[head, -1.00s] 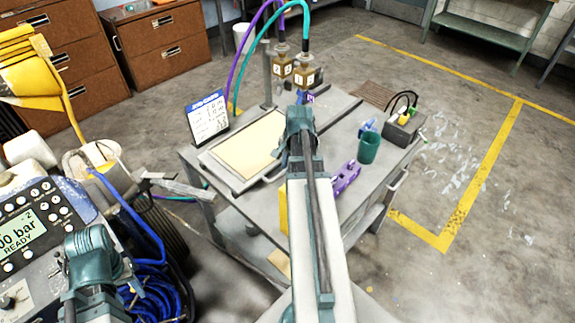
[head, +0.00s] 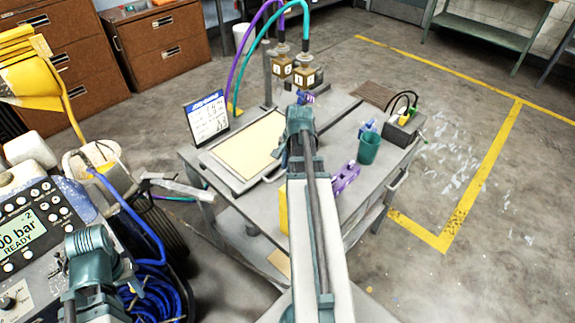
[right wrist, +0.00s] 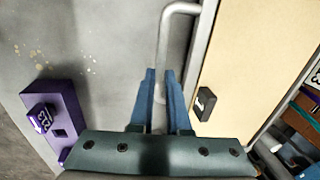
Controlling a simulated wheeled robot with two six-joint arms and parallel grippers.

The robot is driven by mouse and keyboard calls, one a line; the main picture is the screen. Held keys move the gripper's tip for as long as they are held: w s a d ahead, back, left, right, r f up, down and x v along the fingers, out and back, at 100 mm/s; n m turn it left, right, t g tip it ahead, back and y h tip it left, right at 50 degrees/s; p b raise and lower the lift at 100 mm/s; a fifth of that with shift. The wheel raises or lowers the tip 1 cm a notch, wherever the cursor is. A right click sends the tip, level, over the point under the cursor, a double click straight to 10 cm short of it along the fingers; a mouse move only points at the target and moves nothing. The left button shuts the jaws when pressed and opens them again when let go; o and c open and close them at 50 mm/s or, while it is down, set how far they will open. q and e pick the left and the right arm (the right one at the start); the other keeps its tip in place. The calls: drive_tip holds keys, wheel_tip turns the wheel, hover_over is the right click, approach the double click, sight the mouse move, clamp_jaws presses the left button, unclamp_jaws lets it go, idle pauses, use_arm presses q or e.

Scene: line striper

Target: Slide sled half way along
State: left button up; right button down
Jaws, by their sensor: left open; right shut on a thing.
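The sled appears to be the flat grey tray with a beige panel (head: 248,150) on the cart's top; no label confirms it. The panel also shows at the right of the right wrist view (right wrist: 255,60), with a small black tag by its edge. A grey bar handle (right wrist: 165,45) stands out from the tray's side. My right gripper (right wrist: 161,100) is shut on this handle, its blue fingers either side of the bar. In the head view my right arm hides the grip. My left gripper (head: 128,272) is open and empty, low at the left, its fingers poorly seen.
The grey cart top (head: 320,165) bears a purple block (head: 345,177), a green cup (head: 368,148) and a dark box with cables (head: 403,130). Two brass-coloured blocks (head: 304,76) with hoses stand behind the tray. A pump panel (head: 30,235) is by my left gripper.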

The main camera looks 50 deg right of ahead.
idle(0.4)
drive_tip(key=d, duration=1.6)
drive_tip(key=c, duration=0.9)
unclamp_jaws()
drive_tip(key=r+p, duration=0.4)
drive_tip(key=s+r+p, duration=0.1)
drive_tip(key=r+p, duration=0.4)
drive_tip(key=s+r+p, duration=0.1)
drive_tip(key=r+p, duration=0.3)
drive_tip(key=shift+s+r+p, duration=0.25)
drive_tip(key=shift+r+p, duration=0.05)
